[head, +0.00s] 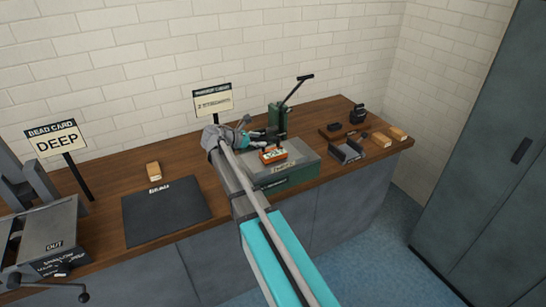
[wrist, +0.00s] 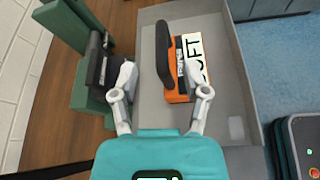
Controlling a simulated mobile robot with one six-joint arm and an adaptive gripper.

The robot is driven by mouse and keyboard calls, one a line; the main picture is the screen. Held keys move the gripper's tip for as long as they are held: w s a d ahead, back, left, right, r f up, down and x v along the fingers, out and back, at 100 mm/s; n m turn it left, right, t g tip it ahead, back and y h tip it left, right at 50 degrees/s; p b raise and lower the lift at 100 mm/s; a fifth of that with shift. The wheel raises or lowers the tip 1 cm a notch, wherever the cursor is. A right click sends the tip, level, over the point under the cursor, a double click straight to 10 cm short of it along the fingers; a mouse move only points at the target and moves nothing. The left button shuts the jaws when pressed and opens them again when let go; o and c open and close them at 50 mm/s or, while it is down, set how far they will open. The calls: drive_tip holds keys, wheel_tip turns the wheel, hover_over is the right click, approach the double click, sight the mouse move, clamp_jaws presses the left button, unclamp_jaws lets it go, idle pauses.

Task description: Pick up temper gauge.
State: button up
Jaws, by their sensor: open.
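The temper gauge looks to be the orange block (head: 273,155) with a white label, on the grey top of a green-sided stand (head: 300,176). In the wrist view the orange block (wrist: 180,92) has a dark upright grip (wrist: 163,55) along its left side and lettering that looks like "SOFT". My gripper (wrist: 165,85) is open and empty. I cannot tell the height gap. In the head view my gripper (head: 262,136) is just behind the block.
A green lever press (head: 278,118) stands close behind the stand, and its green body (wrist: 92,75) is left of my fingers. A dark mat (head: 165,210) and a wooden block (head: 153,171) lie left. A dark tray (head: 346,152) and small blocks are right. A grey cabinet stands far right.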

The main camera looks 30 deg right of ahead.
sight(272, 139)
drive_tip(key=shift+d+f, duration=0.15)
drive_tip(key=shift+d, duration=0.3)
drive_tip(key=shift+b+x, duration=0.8)
drive_tip(key=shift+x, duration=1.8)
drive_tip(key=shift+s+r, duration=0.1)
drive_tip(key=shift+r, duration=0.15)
clamp_jaws()
drive_tip(key=shift+d, duration=0.1)
